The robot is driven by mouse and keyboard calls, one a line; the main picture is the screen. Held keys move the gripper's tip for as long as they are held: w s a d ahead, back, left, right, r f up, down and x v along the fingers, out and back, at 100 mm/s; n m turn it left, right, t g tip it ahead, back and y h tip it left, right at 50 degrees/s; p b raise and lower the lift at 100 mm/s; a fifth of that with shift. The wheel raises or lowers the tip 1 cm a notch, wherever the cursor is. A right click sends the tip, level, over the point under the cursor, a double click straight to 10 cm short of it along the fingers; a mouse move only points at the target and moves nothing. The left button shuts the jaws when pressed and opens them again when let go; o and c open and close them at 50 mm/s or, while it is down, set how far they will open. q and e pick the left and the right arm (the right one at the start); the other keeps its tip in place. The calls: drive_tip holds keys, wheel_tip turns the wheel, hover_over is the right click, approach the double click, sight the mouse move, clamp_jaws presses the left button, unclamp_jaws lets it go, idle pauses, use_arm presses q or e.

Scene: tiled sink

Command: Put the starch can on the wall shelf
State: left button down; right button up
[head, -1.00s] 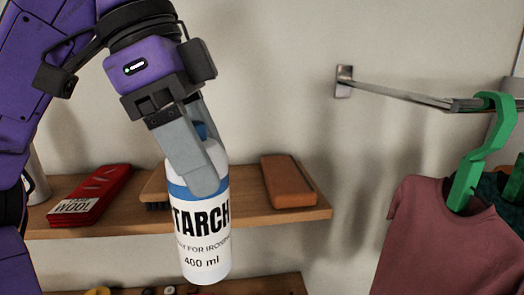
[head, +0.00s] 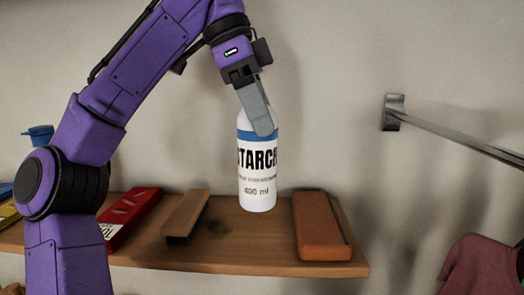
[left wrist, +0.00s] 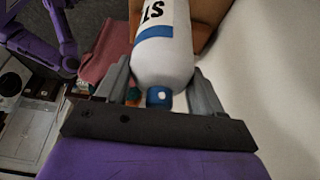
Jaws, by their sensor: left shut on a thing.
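The white starch can (head: 257,175) has a blue band and stands upright in the head view. My left gripper (head: 262,120) is shut on its upper part from above. The can also shows in the left wrist view (left wrist: 165,55) between the two fingers, with its blue cap towards the camera. The wooden wall shelf (head: 190,255) runs along the wall. The can's base appears over the shelf, between a brush and an orange-brown box; I cannot tell whether it touches the board. My right gripper does not show.
On the shelf, a wooden brush (head: 186,214) lies left of the can and an orange-brown box (head: 321,228) lies right of it. A red packet (head: 128,215) lies further left. A metal wall rail (head: 450,140) and a pink garment (head: 480,265) are at the right.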

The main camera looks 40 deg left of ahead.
sight(256, 151)
use_arm(q)
drive_tip(key=shift+w+a+r, duration=0.15)
drive_tip(key=shift+w+a, duration=0.5)
drive_tip(key=shift+w, duration=0.05)
drive_tip(key=s+f, duration=0.1)
drive_tip(key=s+f+b, duration=0.1)
drive_tip(key=f, duration=0.1)
drive_tip(key=shift+s+a+b, duration=0.1)
drive_tip(key=shift+s+b, duration=0.1)
drive_tip(key=shift+b, duration=0.1)
drive_tip(key=f, duration=0.1)
drive_tip(key=w+f, duration=0.1)
drive_tip(key=f, duration=0.1)
drive_tip(key=shift+w+f+b, duration=0.25)
drive_tip(key=shift+f+b, duration=0.1)
drive_tip(key=shift+b, duration=0.05)
drive_tip(key=shift+w+a+f, duration=0.1)
drive_tip(key=shift+w+f, duration=0.05)
drive_tip(key=shift+s, duration=0.45)
drive_tip(key=c, duration=0.5)
unclamp_jaws()
drive_tip(key=shift+f, duration=0.1)
drive_tip(key=shift+c, duration=0.2)
drive_tip(key=o, duration=0.4)
drive_tip(key=shift+w, duration=0.25)
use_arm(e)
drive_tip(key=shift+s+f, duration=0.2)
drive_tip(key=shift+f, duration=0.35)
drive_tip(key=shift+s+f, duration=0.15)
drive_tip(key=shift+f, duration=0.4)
